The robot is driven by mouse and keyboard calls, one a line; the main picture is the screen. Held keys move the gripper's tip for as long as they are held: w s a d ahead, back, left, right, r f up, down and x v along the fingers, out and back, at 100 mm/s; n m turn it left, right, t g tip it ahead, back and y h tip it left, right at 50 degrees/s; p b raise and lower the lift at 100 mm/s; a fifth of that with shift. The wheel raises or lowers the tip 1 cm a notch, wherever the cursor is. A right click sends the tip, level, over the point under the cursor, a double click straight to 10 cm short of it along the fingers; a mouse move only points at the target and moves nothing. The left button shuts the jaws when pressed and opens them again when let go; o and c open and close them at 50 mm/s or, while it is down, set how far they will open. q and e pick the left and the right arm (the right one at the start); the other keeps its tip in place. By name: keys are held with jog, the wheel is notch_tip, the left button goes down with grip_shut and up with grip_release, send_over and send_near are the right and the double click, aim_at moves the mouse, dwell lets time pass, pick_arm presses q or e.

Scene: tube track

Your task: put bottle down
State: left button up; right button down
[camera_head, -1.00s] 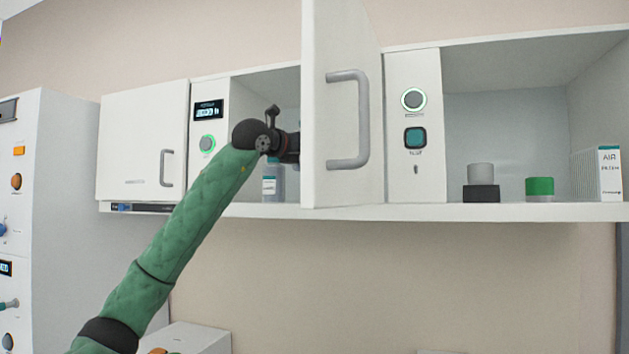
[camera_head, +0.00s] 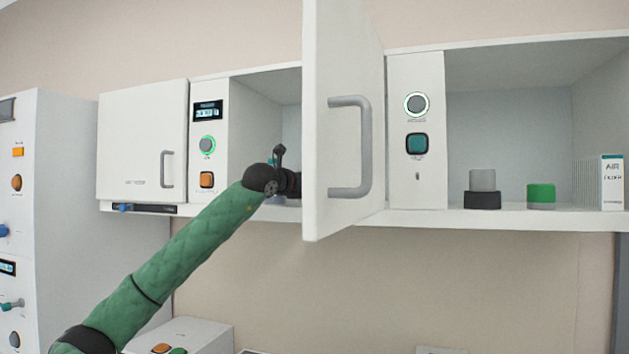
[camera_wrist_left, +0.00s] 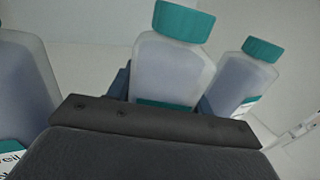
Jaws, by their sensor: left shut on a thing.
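My left gripper (camera_head: 290,184) reaches into the open middle cabinet; its fingers are mostly hidden behind the open door (camera_head: 343,120). In the left wrist view, the gripper (camera_wrist_left: 165,95) is shut on a translucent bottle (camera_wrist_left: 172,72) with a teal cap, which looks upright. A similar bottle (camera_wrist_left: 240,82) stands to its right and another bottle (camera_wrist_left: 22,85) to its left, close beside the fingers. Whether the held bottle's base touches the shelf is hidden. My right gripper is not in view.
The open door with its grey handle (camera_head: 367,150) stands just right of my left gripper. A panel with buttons (camera_head: 208,140) is left of the opening. The right compartment holds a grey-and-black item (camera_head: 482,188), a green-topped item (camera_head: 541,195) and an air filter box (camera_head: 611,182).

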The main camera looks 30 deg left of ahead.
pick_arm(q)
jog(key=shift+f, duration=0.2)
jog(key=shift+f, duration=0.1)
jog(key=o, duration=1.1)
jog(key=shift+o, duration=0.2)
